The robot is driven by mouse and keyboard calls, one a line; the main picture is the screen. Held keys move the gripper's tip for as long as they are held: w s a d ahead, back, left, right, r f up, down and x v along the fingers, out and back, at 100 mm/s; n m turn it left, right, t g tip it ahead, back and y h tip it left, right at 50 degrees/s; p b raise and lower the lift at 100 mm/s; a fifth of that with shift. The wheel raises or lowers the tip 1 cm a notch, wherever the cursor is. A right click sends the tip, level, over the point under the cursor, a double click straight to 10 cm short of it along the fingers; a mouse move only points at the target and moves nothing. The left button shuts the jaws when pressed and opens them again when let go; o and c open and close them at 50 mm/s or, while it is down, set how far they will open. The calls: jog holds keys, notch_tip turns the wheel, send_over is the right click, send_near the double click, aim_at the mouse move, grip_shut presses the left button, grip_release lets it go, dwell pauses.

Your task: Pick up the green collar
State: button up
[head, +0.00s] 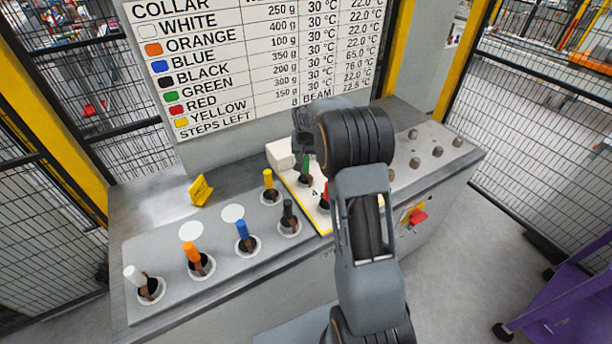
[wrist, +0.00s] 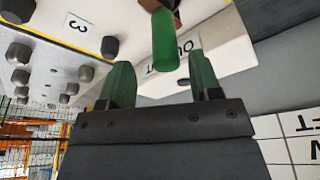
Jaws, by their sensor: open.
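The green collar (head: 305,164) stands upright in a socket on the pale, yellow-edged plate, partly hidden by my arm in the head view. In the wrist view the green collar (wrist: 165,42) appears just beyond and between the tips of my gripper. My gripper (wrist: 160,68) is open, with a green finger on each side and nothing held. In the head view my wrist hangs over the plate close to the collar, and the fingertips are hard to make out.
Red (head: 325,192), yellow (head: 268,179), black (head: 288,209), blue (head: 243,230), orange (head: 192,252) and white (head: 134,275) collars stand in nearby sockets. A signboard (head: 250,60) rises behind the console. Knobs (head: 413,134) and a red button (head: 418,217) are at right.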

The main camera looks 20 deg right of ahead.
aim_at(306, 163)
jog(key=x, duration=0.1)
jog(key=p+x, duration=0.1)
jog(key=x, duration=0.1)
jog(key=shift+w+a+f, duration=0.1)
jog(key=shift+a+f, duration=0.15)
jog(key=shift+a, duration=0.1)
jog(key=shift+w+d+f+p, duration=0.15)
jog(key=shift+f+p, duration=0.15)
jog(key=shift+f, duration=0.4)
grip_shut()
jog(key=shift+r, duration=0.1)
